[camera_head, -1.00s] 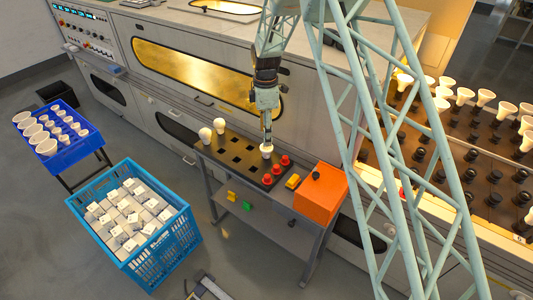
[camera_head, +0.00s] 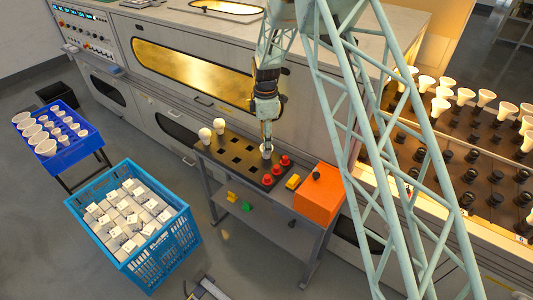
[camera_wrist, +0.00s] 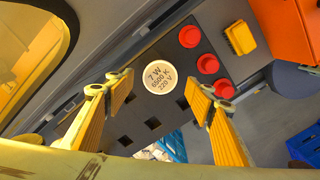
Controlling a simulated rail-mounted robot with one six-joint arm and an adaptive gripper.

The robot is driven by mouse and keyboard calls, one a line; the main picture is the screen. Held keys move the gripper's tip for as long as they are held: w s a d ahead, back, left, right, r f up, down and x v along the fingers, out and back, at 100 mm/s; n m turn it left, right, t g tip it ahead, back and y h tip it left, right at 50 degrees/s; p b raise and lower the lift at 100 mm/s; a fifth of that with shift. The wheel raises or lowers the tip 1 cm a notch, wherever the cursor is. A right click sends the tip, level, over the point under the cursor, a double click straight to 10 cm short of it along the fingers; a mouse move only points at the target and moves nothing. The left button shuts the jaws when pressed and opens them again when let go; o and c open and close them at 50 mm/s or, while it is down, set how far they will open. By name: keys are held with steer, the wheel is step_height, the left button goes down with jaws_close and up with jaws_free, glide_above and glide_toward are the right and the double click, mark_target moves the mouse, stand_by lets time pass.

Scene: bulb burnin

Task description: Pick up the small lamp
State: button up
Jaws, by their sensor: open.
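A small white lamp (camera_head: 266,152) stands in the black socket panel (camera_head: 229,163) on the grey stand. In the wrist view its round face (camera_wrist: 160,77) is seen end-on, marked 7 W, 6500 K, 220 V. My gripper (camera_head: 267,142) points down right over this lamp. In the wrist view the two yellow fingers of my gripper (camera_wrist: 160,88) are spread, one on each side of the lamp, with gaps between. Two other white lamps (camera_head: 205,135) (camera_head: 219,126) stand at the panel's left end.
Red buttons (camera_head: 267,180), a yellow block (camera_head: 293,182) and an orange box (camera_head: 319,195) lie right of the lamp. A blue crate of white boxes (camera_head: 158,255) and a blue tray of lamps (camera_head: 77,142) stand left. A large lamp rack (camera_head: 480,150) is at right.

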steer(key=shift+f+b, duration=0.35)
steer(key=shift+f, duration=1.55)
steer(key=shift+c, duration=0.2)
steer(key=c, duration=0.9)
steer(key=shift+r, duration=0.1)
steer(key=shift+r+p, duration=0.9)
steer(key=shift+r, duration=4)
steer(key=shift+d, duration=0.1)
